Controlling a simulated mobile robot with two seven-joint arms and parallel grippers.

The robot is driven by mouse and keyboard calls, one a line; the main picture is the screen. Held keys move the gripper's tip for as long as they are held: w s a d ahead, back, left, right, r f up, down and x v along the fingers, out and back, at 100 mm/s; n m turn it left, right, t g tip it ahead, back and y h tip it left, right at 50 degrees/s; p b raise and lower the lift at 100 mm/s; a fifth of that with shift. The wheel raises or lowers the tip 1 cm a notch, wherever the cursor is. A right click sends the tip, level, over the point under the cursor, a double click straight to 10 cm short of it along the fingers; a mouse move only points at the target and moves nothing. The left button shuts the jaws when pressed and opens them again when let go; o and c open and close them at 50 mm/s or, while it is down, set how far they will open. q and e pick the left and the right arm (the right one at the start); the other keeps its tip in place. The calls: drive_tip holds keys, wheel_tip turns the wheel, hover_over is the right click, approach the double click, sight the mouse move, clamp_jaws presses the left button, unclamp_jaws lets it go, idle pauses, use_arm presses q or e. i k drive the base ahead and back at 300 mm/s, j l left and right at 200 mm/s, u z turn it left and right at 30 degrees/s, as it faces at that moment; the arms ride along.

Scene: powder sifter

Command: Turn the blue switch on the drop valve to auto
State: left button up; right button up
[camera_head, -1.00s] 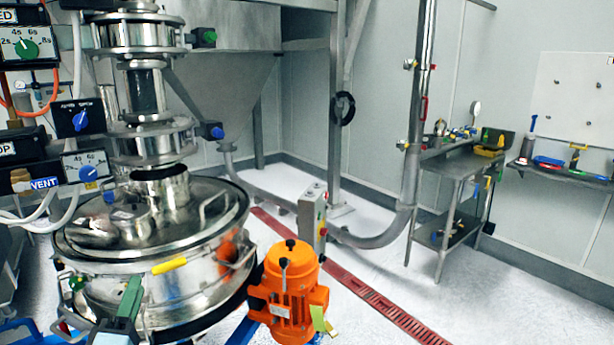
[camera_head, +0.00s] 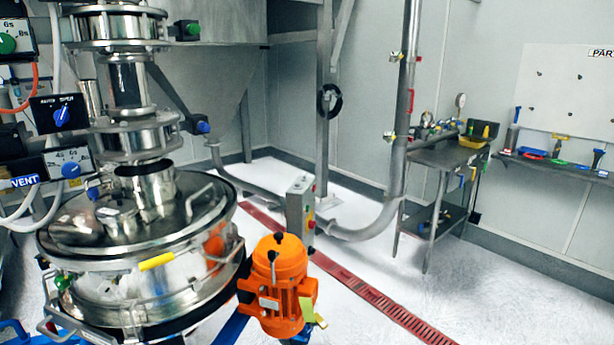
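The blue switch (camera_head: 62,116) is a round knob on a small black box (camera_head: 41,122) at the left, beside the steel pipe column. Two small white words are printed above the knob; the left one looks like AUTO and the right one like OPEN. The knob's white mark seems to tilt up and to the right, toward the right word, but it is small. Nothing touches the switch. Neither of my grippers shows in the head view.
A second blue knob (camera_head: 71,170) on a white dial sits just below, near a VENT label. A green knob (camera_head: 7,43) is at the upper left. The steel sifter (camera_head: 140,240) and orange motor (camera_head: 279,285) stand in front. Floor to the right is open.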

sight(61, 116)
drive_tip(key=u, duration=1.4)
